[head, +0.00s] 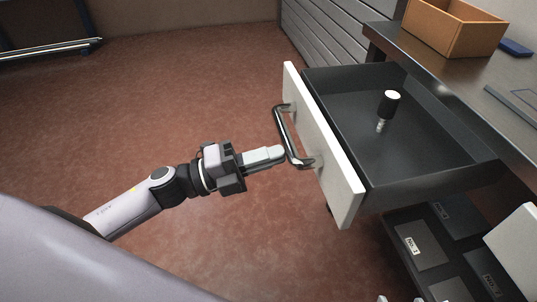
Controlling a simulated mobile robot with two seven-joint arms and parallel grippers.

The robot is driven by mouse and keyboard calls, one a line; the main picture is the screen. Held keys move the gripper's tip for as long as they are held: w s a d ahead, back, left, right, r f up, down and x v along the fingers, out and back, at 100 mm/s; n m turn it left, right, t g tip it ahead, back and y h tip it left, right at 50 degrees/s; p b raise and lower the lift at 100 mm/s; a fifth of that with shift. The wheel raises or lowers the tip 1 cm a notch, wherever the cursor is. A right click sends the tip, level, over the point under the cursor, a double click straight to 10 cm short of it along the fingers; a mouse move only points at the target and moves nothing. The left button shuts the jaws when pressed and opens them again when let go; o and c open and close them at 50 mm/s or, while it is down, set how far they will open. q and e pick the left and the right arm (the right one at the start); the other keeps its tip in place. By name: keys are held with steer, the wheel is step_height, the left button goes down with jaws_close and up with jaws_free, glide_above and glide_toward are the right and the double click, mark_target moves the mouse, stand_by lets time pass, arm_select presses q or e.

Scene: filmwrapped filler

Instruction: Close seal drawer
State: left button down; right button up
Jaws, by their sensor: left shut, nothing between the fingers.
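The seal drawer (337,150) has a white front and a dark inside, and it is pulled well out from under the counter. Its metal bar handle (286,137) is on the outer face of the front. My left gripper (281,153) is shut and empty, with its fingertips at the handle's bar. I cannot tell whether they touch it. A black and silver seal-like object (388,105) is inside the drawer. My right gripper is not clearly in view.
A metal counter (450,75) runs above the drawer and carries an open orange-brown box (452,30) and a small blue item (515,47). Below is a lower open drawer (425,262) with labelled dark compartments.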

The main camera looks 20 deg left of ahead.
arm_select(q)
glide_toward(380, 151)
steer(key=r, duration=0.2)
steer(key=d+r, duration=0.1)
steer(key=w+r, duration=0.1)
steer(key=r, duration=0.1)
steer(key=shift+d+r+p, duration=0.3)
steer(key=shift+r+p, duration=0.05)
steer(key=x, duration=0.2)
steer(key=b+x, duration=0.1)
steer(key=x, duration=0.1)
steer(key=f+x, duration=0.1)
steer(key=x, duration=0.1)
steer(key=shift+d+f, duration=0.15)
steer(key=shift+d, duration=0.05)
steer(key=shift+b+x, duration=0.45)
steer(key=shift+x, duration=0.35)
steer(key=shift+w, duration=0.1)
arm_select(e)
steer(key=shift+w+a+r, duration=0.15)
steer(key=shift+a+r, duration=0.15)
steer(key=shift+a, duration=0.25)
steer(key=shift+r, duration=0.1)
